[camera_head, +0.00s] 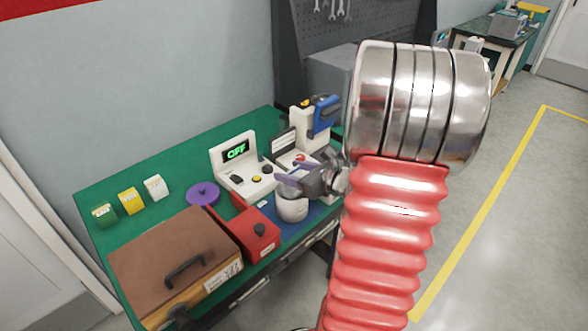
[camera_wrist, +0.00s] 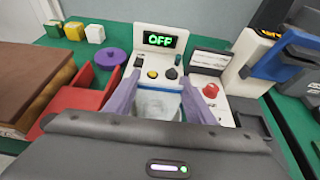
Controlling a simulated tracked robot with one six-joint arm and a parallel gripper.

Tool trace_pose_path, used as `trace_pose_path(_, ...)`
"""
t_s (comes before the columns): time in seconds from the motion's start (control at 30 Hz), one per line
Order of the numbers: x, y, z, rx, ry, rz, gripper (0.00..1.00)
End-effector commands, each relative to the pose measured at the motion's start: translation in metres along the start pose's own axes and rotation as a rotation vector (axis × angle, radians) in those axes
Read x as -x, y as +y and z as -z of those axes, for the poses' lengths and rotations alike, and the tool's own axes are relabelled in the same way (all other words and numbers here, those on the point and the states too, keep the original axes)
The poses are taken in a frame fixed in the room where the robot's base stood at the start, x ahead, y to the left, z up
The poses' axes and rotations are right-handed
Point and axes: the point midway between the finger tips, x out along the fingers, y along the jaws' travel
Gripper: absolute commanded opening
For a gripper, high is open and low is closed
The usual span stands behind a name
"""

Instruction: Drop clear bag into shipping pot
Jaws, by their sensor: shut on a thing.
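My gripper (camera_head: 291,182) is over the front right part of the green bench, with its purple fingers pointing left in the head view. In the wrist view the two fingers (camera_wrist: 160,98) flank a pale, see-through sheet, the clear bag (camera_wrist: 158,106), and are shut on it. The bag is not clearly made out in the head view. A rounded whitish pot (camera_head: 292,208), which looks like the shipping pot, stands on a blue mat (camera_head: 313,215) just below the gripper. The gripper hides part of its top.
A white console (camera_head: 236,160) with a green OFF display stands behind the gripper. A red bin (camera_head: 255,240), a brown lidded box (camera_head: 160,262) and a purple disc (camera_head: 203,192) lie to the left. A blue-and-white device (camera_head: 312,120) stands at the back right.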

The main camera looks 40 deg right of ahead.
Motion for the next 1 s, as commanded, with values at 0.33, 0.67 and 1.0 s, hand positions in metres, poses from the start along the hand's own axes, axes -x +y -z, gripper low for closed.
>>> trace_pose_path(0.33, -0.003, 0.000, 0.007, -0.002, 0.000, 0.000, 0.28)
trace_pose_path(0.67, -0.005, 0.000, 0.013, -0.001, 0.000, 0.000, 0.28)
trace_pose_path(1.0, -0.008, 0.000, 0.020, -0.001, -0.001, 0.001, 0.28)
